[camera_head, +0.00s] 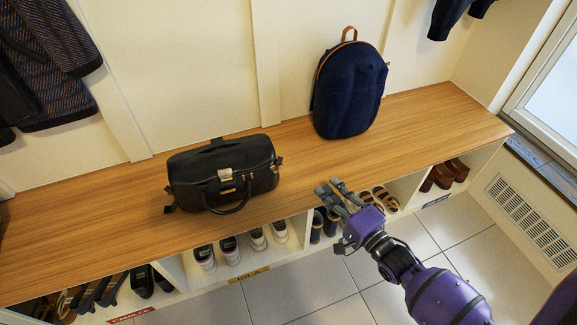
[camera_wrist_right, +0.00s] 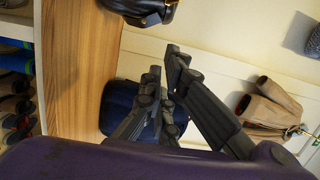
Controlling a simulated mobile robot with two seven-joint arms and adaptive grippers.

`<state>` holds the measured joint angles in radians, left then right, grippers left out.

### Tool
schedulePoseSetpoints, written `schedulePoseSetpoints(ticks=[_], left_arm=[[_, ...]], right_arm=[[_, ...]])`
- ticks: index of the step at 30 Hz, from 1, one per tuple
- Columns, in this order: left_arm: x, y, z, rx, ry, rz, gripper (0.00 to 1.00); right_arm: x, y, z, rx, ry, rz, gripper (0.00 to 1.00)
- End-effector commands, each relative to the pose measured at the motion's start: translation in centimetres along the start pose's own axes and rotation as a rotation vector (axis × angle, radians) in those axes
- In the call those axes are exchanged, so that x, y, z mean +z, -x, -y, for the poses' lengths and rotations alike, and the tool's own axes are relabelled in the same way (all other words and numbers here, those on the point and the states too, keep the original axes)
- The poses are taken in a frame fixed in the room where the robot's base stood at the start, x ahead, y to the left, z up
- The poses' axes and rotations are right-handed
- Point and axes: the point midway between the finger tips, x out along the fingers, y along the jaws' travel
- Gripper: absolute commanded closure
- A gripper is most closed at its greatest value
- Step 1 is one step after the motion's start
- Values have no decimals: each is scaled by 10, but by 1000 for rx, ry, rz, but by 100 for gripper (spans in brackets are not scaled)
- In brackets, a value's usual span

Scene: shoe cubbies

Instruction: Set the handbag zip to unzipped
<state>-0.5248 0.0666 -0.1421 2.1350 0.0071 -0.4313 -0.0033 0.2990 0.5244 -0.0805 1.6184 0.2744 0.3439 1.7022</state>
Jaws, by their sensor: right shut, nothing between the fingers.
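The black handbag (camera_head: 205,182) stands on the wooden bench top, left of centre in the head view. A gold-coloured clasp shows on its front and a dark handle hangs forward over its lower front. I cannot tell the zip's state along its top. In the right wrist view part of a dark bag (camera_wrist_right: 140,8), seemingly the handbag, shows at the top edge. My right gripper (camera_head: 328,187) is shut and empty, over the bench's front edge, to the right of the handbag and apart from it; its fingers also show in the wrist view (camera_wrist_right: 164,62). My left gripper is not in view.
A navy backpack (camera_head: 350,92) stands on the bench (camera_head: 420,125) right of the handbag, against the wall. Shoes fill the cubbies below, including sandals (camera_head: 384,199) near my right gripper. Clothes hang above at both sides. Bare bench lies between handbag and backpack.

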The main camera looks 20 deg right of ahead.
Motion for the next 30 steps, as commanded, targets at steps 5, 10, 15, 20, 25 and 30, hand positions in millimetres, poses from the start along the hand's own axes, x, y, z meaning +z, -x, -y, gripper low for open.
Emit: schedulePoseSetpoints(ticks=[5, 10, 15, 20, 25, 30], left_arm=[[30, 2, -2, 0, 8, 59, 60], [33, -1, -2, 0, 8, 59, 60], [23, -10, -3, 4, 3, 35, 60], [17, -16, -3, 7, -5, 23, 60], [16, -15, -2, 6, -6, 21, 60], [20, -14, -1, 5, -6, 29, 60]], right_arm=[[0, -11, 0, -3, -34, 0, 100], [1, -41, 0, -3, -33, 1, 100], [1, -79, -1, -2, -32, 1, 100], [9, -103, -2, 1, -36, 1, 100], [30, -107, 0, 1, -34, 0, 100], [39, -109, 0, 1, -31, 0, 100]])
